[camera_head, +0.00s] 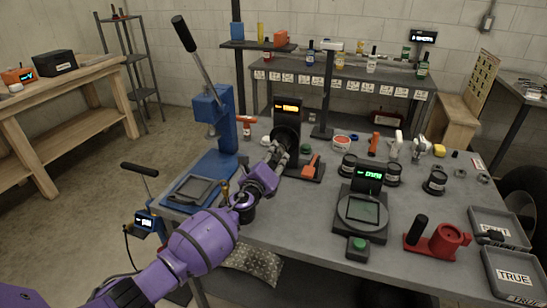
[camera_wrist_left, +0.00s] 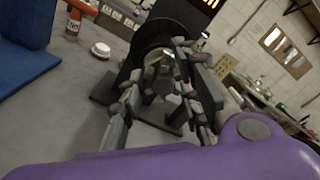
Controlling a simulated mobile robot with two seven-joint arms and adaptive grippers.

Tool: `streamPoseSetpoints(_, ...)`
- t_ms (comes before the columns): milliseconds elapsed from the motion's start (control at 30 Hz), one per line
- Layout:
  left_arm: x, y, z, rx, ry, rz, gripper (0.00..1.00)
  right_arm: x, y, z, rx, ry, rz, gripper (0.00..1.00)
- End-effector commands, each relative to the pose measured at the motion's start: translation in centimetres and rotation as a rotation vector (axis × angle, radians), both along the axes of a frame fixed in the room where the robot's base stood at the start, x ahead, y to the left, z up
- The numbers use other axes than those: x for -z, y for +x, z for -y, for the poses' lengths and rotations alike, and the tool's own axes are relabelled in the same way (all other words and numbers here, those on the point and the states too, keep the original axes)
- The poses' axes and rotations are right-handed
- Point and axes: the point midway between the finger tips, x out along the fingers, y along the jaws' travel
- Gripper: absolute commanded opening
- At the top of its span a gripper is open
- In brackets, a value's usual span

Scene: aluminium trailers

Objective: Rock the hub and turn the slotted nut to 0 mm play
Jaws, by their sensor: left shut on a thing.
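The hub (camera_head: 287,133) is a dark round disc on a black stand with an amber display (camera_head: 289,107); its digits are too small to read. It also shows in the left wrist view (camera_wrist_left: 150,42). My left gripper (camera_head: 278,152) reaches it from the front. In the left wrist view its fingers (camera_wrist_left: 162,82) close around a shiny faceted metal piece at the hub's centre, which looks like the slotted nut (camera_wrist_left: 160,70). The fingers partly hide the nut, so its slots cannot be made out. My right gripper is not in view.
A blue press (camera_head: 212,110) stands left of the hub. An orange-handled tool (camera_head: 311,165) lies right of it. A scale with a green display (camera_head: 362,208), a red fixture (camera_head: 440,241) and grey trays (camera_head: 511,272) occupy the right. Some bench surface in front is clear.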

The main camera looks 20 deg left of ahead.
Motion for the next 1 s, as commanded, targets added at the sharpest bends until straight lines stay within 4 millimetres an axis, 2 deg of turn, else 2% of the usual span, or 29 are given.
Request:
streamPoseSetpoints(33, 0.9, -0.2, -0.5, -0.009, 0.005, -0.012, 0.05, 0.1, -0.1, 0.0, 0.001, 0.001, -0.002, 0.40)
streamPoseSetpoints(200, 0.9, -0.2, -0.5, -0.009, 0.004, -0.012, 0.05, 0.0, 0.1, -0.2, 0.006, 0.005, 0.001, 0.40)
streamPoseSetpoints(233, 0.9, -0.2, -0.5, -0.009, 0.004, -0.012, 0.35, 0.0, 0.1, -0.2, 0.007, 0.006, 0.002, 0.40)
streamPoseSetpoints(333, 0.8, -0.2, -0.5, -0.009, 0.003, -0.011, 0.46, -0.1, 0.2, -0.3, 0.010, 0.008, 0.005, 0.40)
streamPoseSetpoints(767, 0.2, -0.3, -0.2, -0.004, 0.000, -0.002, 0.46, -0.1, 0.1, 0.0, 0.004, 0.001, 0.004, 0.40)
streamPoseSetpoints(867, 0.2, -1.2, -0.3, -0.004, 0.002, -0.002, 0.46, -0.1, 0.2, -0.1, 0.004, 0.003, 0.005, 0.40)
streamPoseSetpoints(1000, 0.3, -3.7, -0.4, -0.003, 0.001, -0.004, 0.46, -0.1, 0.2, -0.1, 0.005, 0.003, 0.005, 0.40)
